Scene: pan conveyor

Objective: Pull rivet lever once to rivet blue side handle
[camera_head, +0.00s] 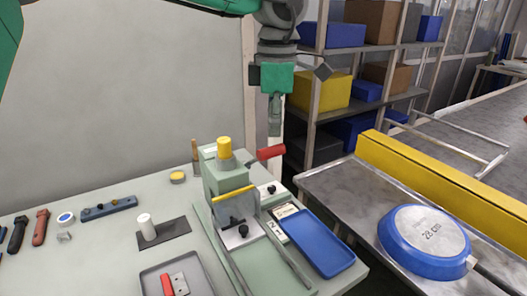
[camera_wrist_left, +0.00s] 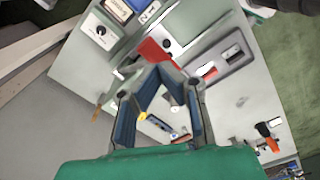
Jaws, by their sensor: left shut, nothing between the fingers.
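The rivet press (camera_head: 228,178) is a pale green machine with a yellow cap, standing on the workbench. Its red lever (camera_head: 270,152) sticks out to the right of the press head. My left gripper (camera_head: 275,130) points down just above the lever, shut and empty. In the left wrist view the red lever (camera_wrist_left: 154,50) lies just beyond the fingertips (camera_wrist_left: 163,72); contact cannot be told. A blue pan (camera_head: 425,238) lies upside down on the metal table at right, marked 28 cm. I cannot make out a blue side handle. My right gripper is not in view.
A blue tray (camera_head: 314,243) lies right of the press. A grey tray (camera_head: 150,281) with a red-handled part is at front. Hand tools (camera_head: 40,227) lie at left. A yellow rail (camera_head: 430,178) borders the metal table, and shelves (camera_head: 365,48) with boxes stand behind.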

